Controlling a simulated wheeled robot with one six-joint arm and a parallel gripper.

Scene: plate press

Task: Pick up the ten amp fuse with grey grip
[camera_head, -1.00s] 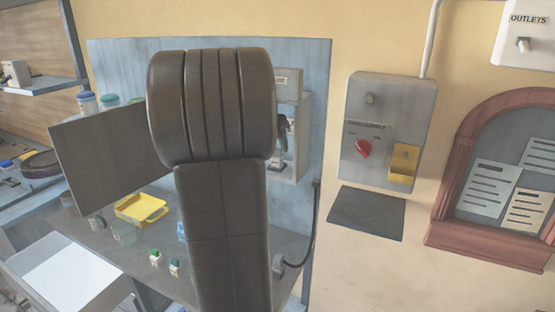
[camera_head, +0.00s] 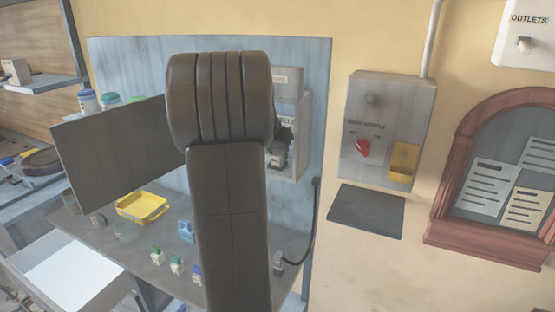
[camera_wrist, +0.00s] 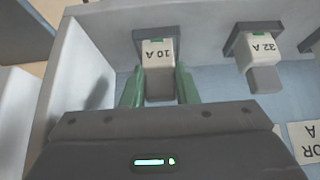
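The ten amp fuse (camera_wrist: 159,52) shows in the wrist view as a white block marked "10 A", upside down in the picture. It sits in a dark holder on the inner wall of a pale grey box (camera_wrist: 95,22). Its grey grip (camera_wrist: 160,88) points toward my gripper. My gripper (camera_wrist: 160,80) has its green fingers on either side of the grip, seemingly open with a slight gap. Firm contact does not show. In the head view my arm hides the fuse and most of my gripper, near the wall box (camera_head: 288,110).
A 32 A fuse (camera_wrist: 262,47) with a grey grip sits right of the ten amp fuse in the wrist view. In the head view, several small fuses (camera_head: 177,265) and a yellow tray (camera_head: 143,206) are on the bench. A dark panel (camera_head: 115,150) stands out left of my arm.

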